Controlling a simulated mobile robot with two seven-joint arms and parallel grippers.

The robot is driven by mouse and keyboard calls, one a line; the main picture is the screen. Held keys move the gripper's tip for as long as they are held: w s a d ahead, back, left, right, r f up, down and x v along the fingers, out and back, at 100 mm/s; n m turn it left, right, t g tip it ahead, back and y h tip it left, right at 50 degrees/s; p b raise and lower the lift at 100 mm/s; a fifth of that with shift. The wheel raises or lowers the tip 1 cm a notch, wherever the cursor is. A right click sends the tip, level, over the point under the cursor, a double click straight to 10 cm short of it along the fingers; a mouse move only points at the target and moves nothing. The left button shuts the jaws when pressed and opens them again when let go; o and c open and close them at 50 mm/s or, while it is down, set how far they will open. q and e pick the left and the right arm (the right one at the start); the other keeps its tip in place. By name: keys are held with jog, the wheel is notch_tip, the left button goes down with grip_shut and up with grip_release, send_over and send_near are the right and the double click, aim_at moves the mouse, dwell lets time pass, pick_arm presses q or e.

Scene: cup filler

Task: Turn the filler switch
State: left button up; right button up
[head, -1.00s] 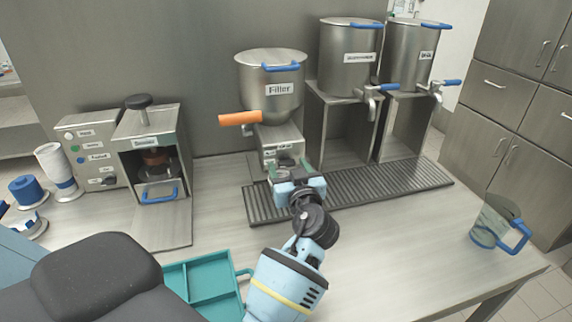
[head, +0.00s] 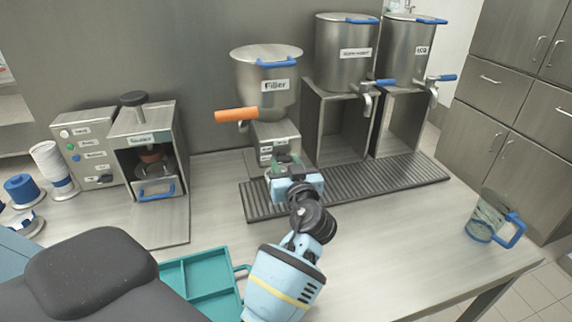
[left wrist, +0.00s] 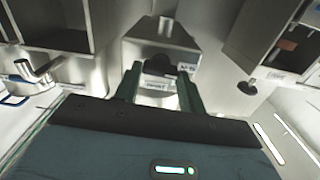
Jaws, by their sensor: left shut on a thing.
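The steel filler (head: 266,100) stands at the back middle in the head view, with an orange handle (head: 236,115) sticking out to the left. Its small control box (head: 277,135) is below and carries labels. My left gripper (head: 289,165) is at the front of this box and hides its lower part. In the left wrist view its two green fingers are on either side of a dark knob (left wrist: 158,66), the filler switch, and are shut on it. The switch is hidden in the head view. My right gripper is not in view.
A ribbed drip grate (head: 350,187) lies under and right of the filler. Two steel tanks (head: 345,75) stand behind it. A press machine (head: 148,150) is on the left. A teal tray (head: 208,291) lies in front, and a clear jug (head: 487,218) stands at the right.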

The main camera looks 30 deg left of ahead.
pick_arm(q)
jog(key=m, duration=0.3)
jog(key=shift+r+m, duration=0.1)
jog(key=shift+m, duration=0.2)
jog(key=m+p, duration=0.1)
jog(key=m, duration=0.2)
jog(key=shift+w, duration=0.1)
jog(key=shift+m, duration=0.7)
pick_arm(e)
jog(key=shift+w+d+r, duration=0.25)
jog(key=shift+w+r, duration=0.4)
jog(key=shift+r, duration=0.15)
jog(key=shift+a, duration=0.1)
pick_arm(q)
jog(key=o, duration=1)
jog(key=shift+f, duration=0.2)
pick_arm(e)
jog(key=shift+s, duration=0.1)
